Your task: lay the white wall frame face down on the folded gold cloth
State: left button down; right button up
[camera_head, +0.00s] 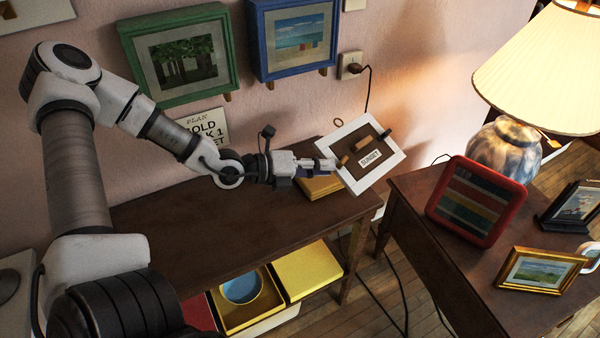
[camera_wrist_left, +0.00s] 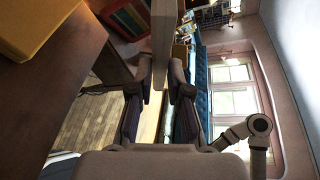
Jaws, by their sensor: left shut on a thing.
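The white wall frame (camera_head: 395,158) is in the head view, tilted, above the right end of the dark side table. A brown panel with a small "SUNSET" label and short wooden pieces shows inside its white border. My left gripper (camera_head: 331,165) is shut on its left edge. In the left wrist view the frame is a grey-brown slab (camera_wrist_left: 164,28) seen edge-on between the fingers (camera_wrist_left: 163,88). The folded gold cloth (camera_head: 318,188) lies on the table just below the gripper, partly hidden by it. It also seems to show in the left wrist view (camera_wrist_left: 45,28). My right gripper is out of view.
A second table (camera_head: 425,240) at right holds a red frame (camera_head: 477,203), a lamp (camera_head: 507,150) and small frames. Green (camera_head: 180,50) and blue (camera_head: 293,38) frames hang on the wall. The side table's left top (camera_head: 190,225) is clear.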

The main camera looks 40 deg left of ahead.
pick_arm(q)
jog(key=a+f+n+t+b, duration=0.1)
jog(key=a+f+n+b, duration=0.1)
jog(key=f+b, duration=0.1)
jog(key=a+f+n+t+y+b, duration=0.1)
jog(key=a+f+n+b, duration=0.1)
jog(key=f+b, duration=0.2)
jog(key=a+f+n+t+b, duration=0.1)
jog(key=f+n+t+b, duration=0.1)
jog(key=f+b, duration=0.2)
jog(key=shift+a+f+n+y, duration=0.1)
jog(key=shift+a+n+y, duration=0.2)
jog(key=shift+a+n, duration=0.1)
jog(key=shift+f+b, duration=1.05)
jog(key=c, duration=1)
grip_release()
jog(key=shift+s, duration=0.1)
jog(key=shift+c, duration=0.2)
